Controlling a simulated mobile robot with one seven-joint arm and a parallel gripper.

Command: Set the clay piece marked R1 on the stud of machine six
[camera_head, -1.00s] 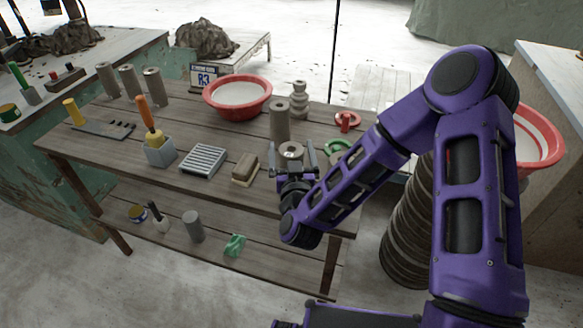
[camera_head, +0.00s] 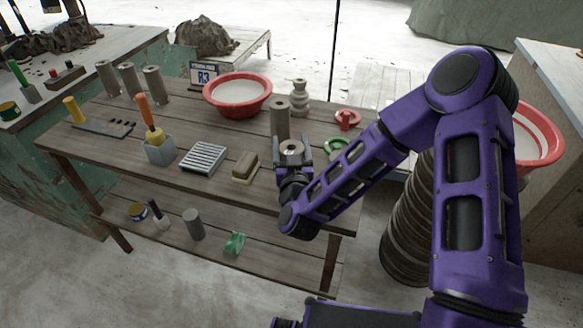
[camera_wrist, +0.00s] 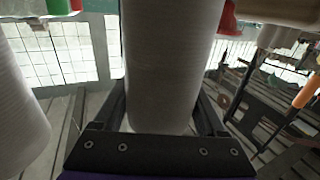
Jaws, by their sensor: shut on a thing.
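A grey-brown clay cylinder (camera_head: 291,146) with a hole in its top stands upright near the front right of the wooden table. My gripper (camera_head: 292,158) has one finger on each side of it and is shut on it. In the wrist view the held cylinder (camera_wrist: 172,60) fills the middle between the fingers. I cannot read a mark on it. Another cylinder (camera_head: 280,120) stands just behind it, and three more (camera_head: 130,82) stand at the back left. I cannot make out machine six or its stud.
A red bowl (camera_head: 237,110), a turned clay piece (camera_head: 299,98), a red object (camera_head: 347,120) and a green ring (camera_head: 335,146) are nearby. A brush (camera_head: 246,165), a slatted block (camera_head: 203,158) and a tool holder (camera_head: 159,149) lie left. A sign (camera_head: 204,76) reads R3.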

